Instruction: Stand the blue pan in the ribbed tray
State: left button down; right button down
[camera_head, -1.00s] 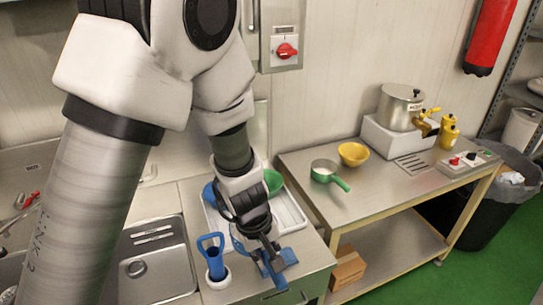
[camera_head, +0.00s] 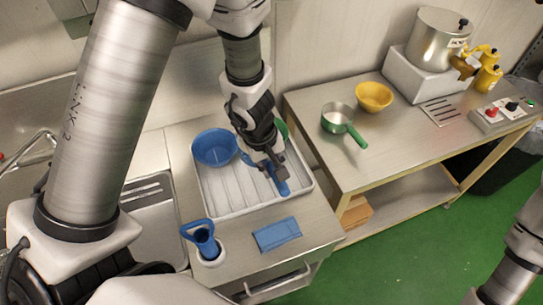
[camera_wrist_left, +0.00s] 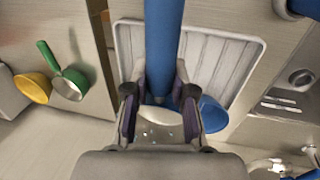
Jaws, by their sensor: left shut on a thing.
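My left gripper (camera_head: 270,168) is shut on the blue pan's handle (camera_head: 280,186) above the ribbed tray. In the left wrist view the blue handle (camera_wrist_left: 163,45) runs up between the fingers of my left gripper (camera_wrist_left: 160,95). The pan's body is mostly hidden behind the gripper, so I cannot tell whether it touches the tray. The white ribbed tray (camera_head: 225,200) lies on the steel counter; it also shows in the left wrist view (camera_wrist_left: 225,60). My right gripper is out of view.
A blue bowl (camera_head: 213,150) stands at the tray's back left, and a green item (camera_head: 283,130) is partly hidden behind my gripper. A blue-handled tool (camera_head: 205,238) stands in front, with a blue cloth (camera_head: 277,234) beside it. A green pan (camera_head: 337,117) and yellow bowl (camera_head: 374,96) stand on the right table.

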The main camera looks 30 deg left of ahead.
pick_arm(q)
notch_tip(320, 180, down, 15)
jog(key=b, duration=1.1)
jog(key=shift+w+a+r, duration=0.1)
jog(key=shift+w, duration=0.05)
jog(key=shift+b, duration=0.35)
jog(key=shift+f+b, duration=0.45)
jog(key=shift+b, duration=0.15)
